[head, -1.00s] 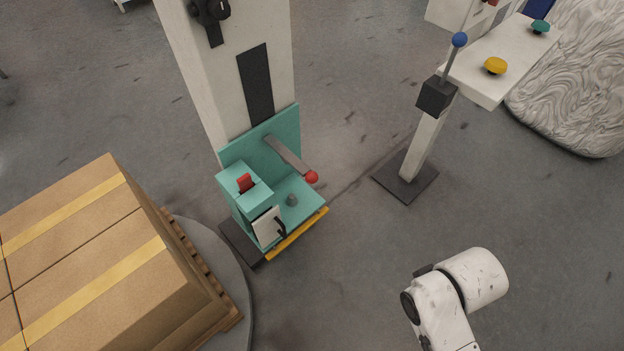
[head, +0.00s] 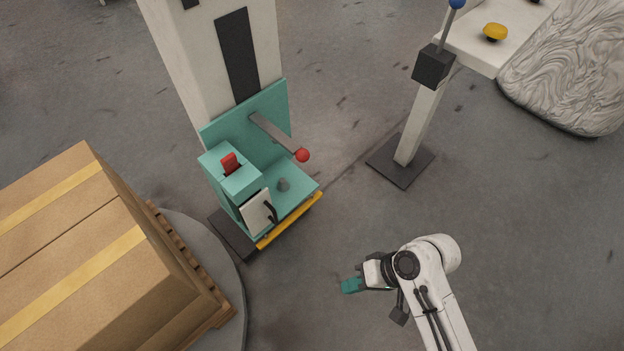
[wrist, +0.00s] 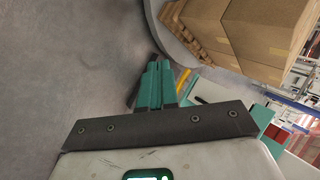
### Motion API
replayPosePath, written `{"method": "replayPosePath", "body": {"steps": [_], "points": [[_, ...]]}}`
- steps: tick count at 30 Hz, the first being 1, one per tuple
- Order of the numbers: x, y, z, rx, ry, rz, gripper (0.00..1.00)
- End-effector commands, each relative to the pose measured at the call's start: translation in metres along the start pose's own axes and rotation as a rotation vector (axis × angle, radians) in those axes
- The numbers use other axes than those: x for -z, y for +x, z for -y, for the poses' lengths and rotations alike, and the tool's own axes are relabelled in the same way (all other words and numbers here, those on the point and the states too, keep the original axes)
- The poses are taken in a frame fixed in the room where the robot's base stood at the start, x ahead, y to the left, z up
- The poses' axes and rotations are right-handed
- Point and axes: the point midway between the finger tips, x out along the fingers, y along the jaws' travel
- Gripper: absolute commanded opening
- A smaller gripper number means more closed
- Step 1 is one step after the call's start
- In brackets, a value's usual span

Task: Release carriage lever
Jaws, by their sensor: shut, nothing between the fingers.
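The carriage lever is a grey bar with a red ball end (head: 302,155), sticking out from the teal carriage (head: 228,187) on the white column. My gripper (head: 350,286) has teal fingers and is shut and empty. It is over the floor, below and right of the carriage in the head view, apart from the lever. In the wrist view the shut fingers (wrist: 155,85) point toward the carriage's yellow bar (wrist: 183,78). Part of the carriage is hidden behind my gripper body there.
A stand with a blue-ball lever (head: 433,65) and a white panel with a yellow button (head: 495,32) are at upper right. The floor between is clear.

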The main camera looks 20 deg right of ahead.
Motion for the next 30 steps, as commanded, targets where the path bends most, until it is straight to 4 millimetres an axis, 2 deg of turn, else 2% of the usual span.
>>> {"method": "replayPosePath", "body": {"steps": [1,6,13,21,30], "points": [[0.005,0.022,-0.003,0.076,0.051,0.001,0.00],[0.024,0.059,0.014,0.345,0.240,0.011,0.00],[0.060,0.083,0.034,0.719,0.518,0.047,0.00],[0.118,0.077,0.035,1.174,0.856,0.126,0.00],[0.180,0.046,0.003,1.636,1.164,0.261,0.00]]}}
